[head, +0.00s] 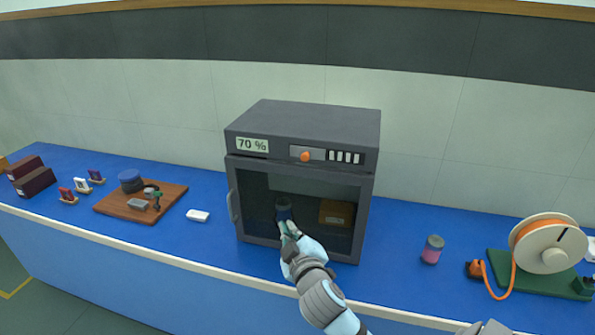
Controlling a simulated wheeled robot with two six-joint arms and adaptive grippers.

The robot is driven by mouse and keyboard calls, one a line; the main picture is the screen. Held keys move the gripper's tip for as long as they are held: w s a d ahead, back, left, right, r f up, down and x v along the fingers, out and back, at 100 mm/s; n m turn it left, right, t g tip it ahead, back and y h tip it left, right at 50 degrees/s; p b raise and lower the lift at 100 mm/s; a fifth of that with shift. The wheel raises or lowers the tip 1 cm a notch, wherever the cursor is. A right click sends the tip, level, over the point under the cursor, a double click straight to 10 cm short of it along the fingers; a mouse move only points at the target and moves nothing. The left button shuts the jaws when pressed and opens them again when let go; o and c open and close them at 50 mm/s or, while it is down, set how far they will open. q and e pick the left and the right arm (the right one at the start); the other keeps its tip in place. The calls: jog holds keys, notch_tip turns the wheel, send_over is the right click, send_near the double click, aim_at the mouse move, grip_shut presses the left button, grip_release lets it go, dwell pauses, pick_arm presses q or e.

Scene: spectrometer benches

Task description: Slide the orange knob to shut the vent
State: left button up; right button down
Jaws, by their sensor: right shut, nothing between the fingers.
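My left gripper is not in view.
The cabinet has a "70 %" display (252,145) and a handle (235,206) on its left. A box (336,213) shows inside. A jar (432,249) and an orange cable reel (548,245) stand right; a wooden board (112,207) with items lies left.

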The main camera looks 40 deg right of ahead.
aim_at(297, 154)
notch_tip(297, 154, up, 16)
jog(key=s+t+h, duration=0.1)
jog(key=t+h, duration=0.1)
jog(key=t, duration=0.1)
jog(key=shift+s+t, duration=0.3)
jog(key=shift+t, duration=0.1)
jog(key=shift+r, duration=0.1)
jog(key=p+x, duration=0.2)
jog(key=x, duration=0.8)
jog(key=s+d+f, duration=0.2)
jog(key=shift+d+f, duration=0.25)
jog(key=shift+f, duration=0.1)
